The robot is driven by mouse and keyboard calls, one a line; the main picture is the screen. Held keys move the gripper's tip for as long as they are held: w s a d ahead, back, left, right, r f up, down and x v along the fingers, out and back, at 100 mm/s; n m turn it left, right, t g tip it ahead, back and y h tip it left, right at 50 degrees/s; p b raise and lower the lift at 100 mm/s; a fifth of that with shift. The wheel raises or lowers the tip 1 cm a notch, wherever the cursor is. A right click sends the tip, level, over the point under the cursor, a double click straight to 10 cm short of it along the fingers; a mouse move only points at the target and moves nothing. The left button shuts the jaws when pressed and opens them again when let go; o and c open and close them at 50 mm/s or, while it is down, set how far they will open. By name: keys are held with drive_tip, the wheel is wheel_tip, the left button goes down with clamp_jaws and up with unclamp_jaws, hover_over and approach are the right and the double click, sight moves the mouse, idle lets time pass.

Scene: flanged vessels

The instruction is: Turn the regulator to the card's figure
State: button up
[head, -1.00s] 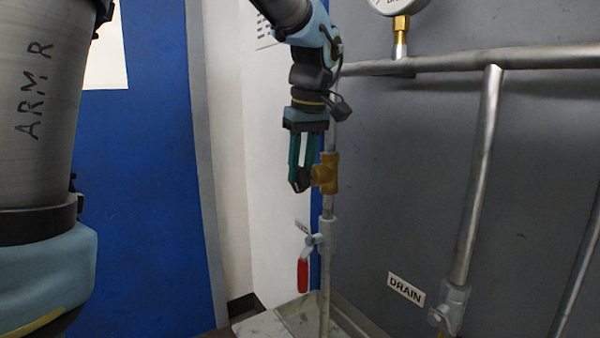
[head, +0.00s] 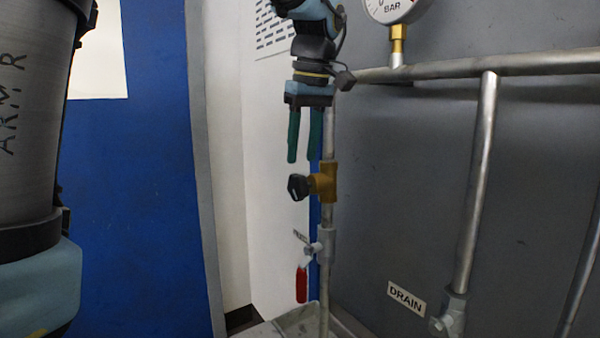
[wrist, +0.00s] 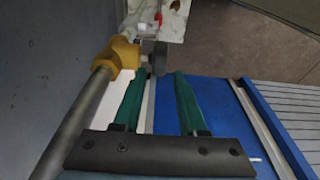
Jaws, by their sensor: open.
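The regulator is a brass body (head: 327,181) on a vertical pipe with a black knob (head: 298,187) facing left. In the wrist view the brass body (wrist: 118,56) is at upper left, with the dark knob (wrist: 153,56) beside it. My gripper (head: 304,160) is open and empty, pointing down, its green fingers above the knob and apart from it. It also shows in the wrist view (wrist: 153,78). The gauge (head: 392,8) at the top is cut off; BAR and a few scale marks show, but its needle is not visible. No card with a readable figure is in view.
A red-handled valve (head: 302,283) is on the same pipe below the regulator. A DRAIN label (head: 406,298) and another valve (head: 446,322) are at lower right. A horizontal pipe (head: 480,66) crosses the grey panel. A tray (head: 300,322) stands below.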

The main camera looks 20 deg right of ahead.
sight(305, 185)
drive_tip(key=r, duration=0.2)
drive_tip(key=s+r, duration=0.1)
drive_tip(key=r, duration=0.1)
drive_tip(key=shift+d+r, duration=0.1)
drive_tip(key=shift+r, duration=0.25)
drive_tip(key=w+a+f+m, duration=0.1)
drive_tip(key=w+a+f, duration=0.3)
drive_tip(key=a+f, duration=0.5)
drive_tip(key=w+a+f+m, duration=0.1)
drive_tip(key=w+a+f, duration=0.2)
drive_tip(key=a+f, duration=0.55)
drive_tip(key=s+a+f+m, duration=0.1)
drive_tip(key=s+a+f, duration=0.7)
drive_tip(key=a+f, duration=0.5)
drive_tip(key=shift+a+f+g+h, duration=0.15)
drive_tip(key=shift+f+g+h, duration=0.05)
drive_tip(key=shift+g+h, duration=0.1)
idle(2.0)
